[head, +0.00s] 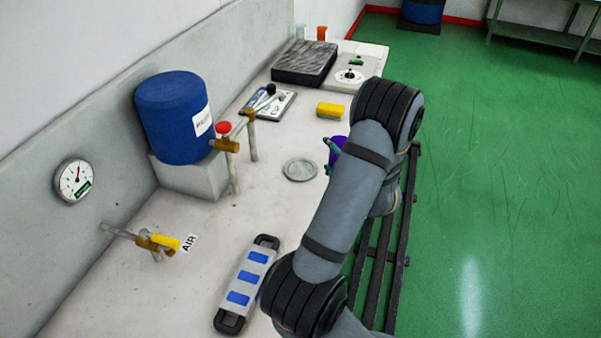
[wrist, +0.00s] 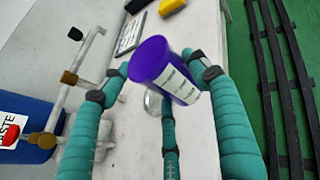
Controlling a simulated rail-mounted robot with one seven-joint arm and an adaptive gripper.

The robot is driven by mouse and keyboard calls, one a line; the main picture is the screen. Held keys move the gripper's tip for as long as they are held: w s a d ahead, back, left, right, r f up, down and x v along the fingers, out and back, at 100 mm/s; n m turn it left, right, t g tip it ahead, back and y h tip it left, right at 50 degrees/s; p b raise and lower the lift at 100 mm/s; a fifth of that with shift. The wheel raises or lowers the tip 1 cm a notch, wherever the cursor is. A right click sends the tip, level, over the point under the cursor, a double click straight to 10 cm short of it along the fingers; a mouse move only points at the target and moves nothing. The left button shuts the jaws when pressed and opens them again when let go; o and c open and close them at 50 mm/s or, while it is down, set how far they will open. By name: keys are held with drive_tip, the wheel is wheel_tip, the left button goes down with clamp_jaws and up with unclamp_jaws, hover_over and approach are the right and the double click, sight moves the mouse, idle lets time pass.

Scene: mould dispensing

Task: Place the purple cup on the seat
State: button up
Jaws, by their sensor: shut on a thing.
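The purple cup (wrist: 150,60) has a white marked label and is tilted in the wrist view. My gripper (wrist: 164,84), with teal fingers around the cup, is shut on it. In the head view the cup (head: 335,147) shows as a small purple patch beside my forearm, with teal fingertips (head: 330,160) at its left; the rest is hidden by my arm. A round grey disc (head: 300,169), which looks like the seat, lies on the bench to the left of the cup, empty. In the wrist view its rim (wrist: 153,104) shows partly behind the cup.
A blue drum (head: 172,120) on a block, with a brass tap (head: 226,145) and pipes, stands left of the disc. A yellow block (head: 331,110), a scale (head: 349,76) and a dark tray (head: 304,64) lie farther back.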

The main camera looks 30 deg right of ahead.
drive_tip(key=w+d+r+n+y+b, duration=0.1)
drive_tip(key=w+d+r+n+y, duration=0.3)
drive_tip(key=w+d, duration=0.55)
drive_tip(key=shift+w+a+r+n+g+y, duration=1.1)
drive_tip(key=shift+w+a+n+y, duration=2.15)
drive_tip(key=shift+w+a, duration=1.8)
drive_tip(key=shift+m+t+h, duration=0.4)
drive_tip(key=shift+m+h, duration=0.05)
drive_tip(key=shift+m, duration=0.4)
drive_tip(key=shift+s+a+f, duration=0.9)
drive_tip(key=shift+s+f, duration=0.8)
drive_tip(key=shift+f, duration=0.35)
drive_tip(key=shift+s+a+f, duration=0.9)
drive_tip(key=shift+s+f, duration=0.85)
drive_tip(key=shift+f, duration=0.35)
drive_tip(key=shift+s+a+f, duration=0.9)
drive_tip(key=shift+s+f, duration=0.8)
drive_tip(key=shift+f, duration=0.35)
